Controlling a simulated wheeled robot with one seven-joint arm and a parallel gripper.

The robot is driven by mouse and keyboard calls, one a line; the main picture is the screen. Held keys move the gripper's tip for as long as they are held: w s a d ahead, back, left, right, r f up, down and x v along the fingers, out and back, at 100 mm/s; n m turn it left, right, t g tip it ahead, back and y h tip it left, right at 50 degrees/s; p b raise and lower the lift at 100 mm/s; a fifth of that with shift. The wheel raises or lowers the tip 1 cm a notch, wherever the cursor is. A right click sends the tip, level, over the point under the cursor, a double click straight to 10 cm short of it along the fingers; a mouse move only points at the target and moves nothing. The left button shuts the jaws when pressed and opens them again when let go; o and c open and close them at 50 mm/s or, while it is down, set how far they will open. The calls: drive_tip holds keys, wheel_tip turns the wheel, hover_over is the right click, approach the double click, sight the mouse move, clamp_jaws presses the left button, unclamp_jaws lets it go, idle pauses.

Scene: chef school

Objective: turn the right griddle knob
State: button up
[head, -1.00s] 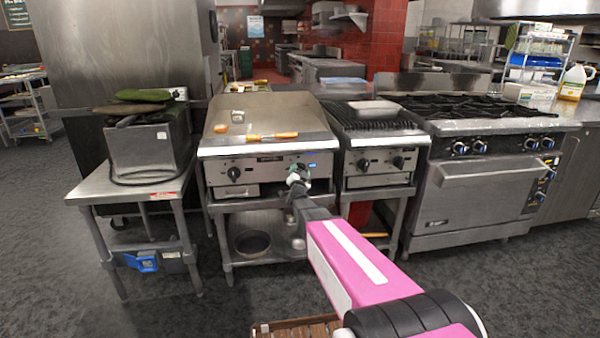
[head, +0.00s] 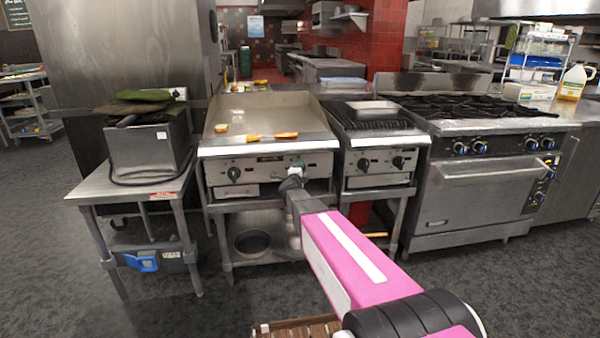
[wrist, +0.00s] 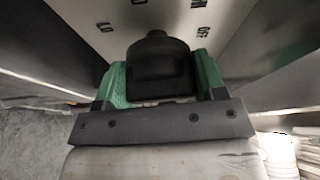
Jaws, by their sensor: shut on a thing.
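The griddle (head: 262,125) has a flat steel top and a front panel, left of centre in the head view. Its left knob (head: 234,173) is black and uncovered. The right griddle knob (wrist: 157,62) is black and fills the middle of the wrist view, between the green fingers of my gripper (wrist: 160,78). The gripper is shut on this knob, one finger on each side. Panel lettering, including "LO" and "OFF", shows around the knob. In the head view my gripper (head: 297,168) is at the right part of the panel and mostly hides the knob.
A charbroiler (head: 378,160) with two knobs stands close on the right, then a range (head: 490,185). A steel side table (head: 125,188) with a grey fryer-like box is on the left. Orange-handled tools (head: 272,136) lie on the griddle.

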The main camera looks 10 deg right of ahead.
drive_tip(key=shift+m+g, duration=0.3)
drive_tip(key=shift+m, duration=0.2)
drive_tip(key=o, duration=0.9)
drive_tip(key=v, duration=1.1)
drive_tip(key=shift+f, duration=0.1)
